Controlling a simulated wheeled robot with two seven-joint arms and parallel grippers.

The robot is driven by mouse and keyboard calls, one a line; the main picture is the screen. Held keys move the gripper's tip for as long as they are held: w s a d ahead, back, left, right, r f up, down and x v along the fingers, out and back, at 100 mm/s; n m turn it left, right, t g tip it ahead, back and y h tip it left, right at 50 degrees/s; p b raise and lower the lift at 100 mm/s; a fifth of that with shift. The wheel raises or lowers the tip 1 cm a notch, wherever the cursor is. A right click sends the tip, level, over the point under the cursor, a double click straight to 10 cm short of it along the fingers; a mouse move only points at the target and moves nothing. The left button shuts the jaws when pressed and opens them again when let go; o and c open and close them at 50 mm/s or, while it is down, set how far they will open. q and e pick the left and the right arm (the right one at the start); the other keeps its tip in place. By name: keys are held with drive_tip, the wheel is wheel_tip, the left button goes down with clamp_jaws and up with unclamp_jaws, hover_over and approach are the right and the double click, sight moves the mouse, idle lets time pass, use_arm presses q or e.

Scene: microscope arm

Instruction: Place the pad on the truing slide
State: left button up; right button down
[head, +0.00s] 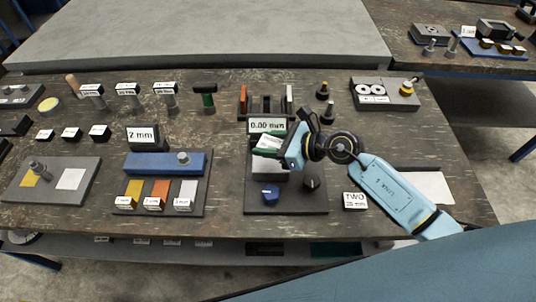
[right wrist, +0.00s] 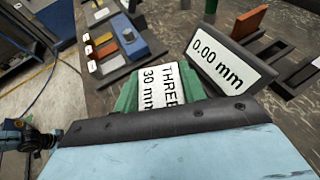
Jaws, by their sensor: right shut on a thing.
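My right gripper (head: 283,148) is shut on a green pad (head: 262,153) with a white label. In the right wrist view the pad (right wrist: 128,98) reads "THREE 30 mm", close in front of the gripper (right wrist: 172,105). The gripper holds it over a dark station (head: 288,204) beside a "0.00 mm" display (head: 267,125). The arm and pad hide part of that station. A blue bar (head: 150,163) with a grey knob lies on a board at centre left, behind it a "2 mm" sign (head: 143,135). No truing slide label is legible. My left gripper is not in view.
A blue knob (head: 269,193) and a dark knob (head: 311,183) stand on the station's front. A "TWO 35 mm" block (head: 355,201) sits to its right. Several labelled posts (head: 167,97) stand at the back left. A holder with white rings (head: 384,94) is at the back right.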

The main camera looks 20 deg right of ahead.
sight(270, 161)
drive_tip(key=shift+w+f+b, duration=0.1)
drive_tip(key=shift+f+b, duration=0.5)
drive_tip(key=shift+f, duration=1.65)
drive_tip(key=shift+f, duration=0.2)
drive_tip(key=c, duration=0.8)
unclamp_jaws()
drive_tip(key=shift+r, duration=0.1)
drive_tip(key=shift+s+d+r, duration=0.1)
drive_tip(key=shift+s+d, duration=0.15)
drive_tip(key=v, duration=1.1)
drive_tip(key=shift+s+d+r, duration=0.1)
drive_tip(key=shift+d+r, duration=0.05)
drive_tip(key=shift+r, duration=0.05)
drive_tip(key=shift+s+f, duration=0.1)
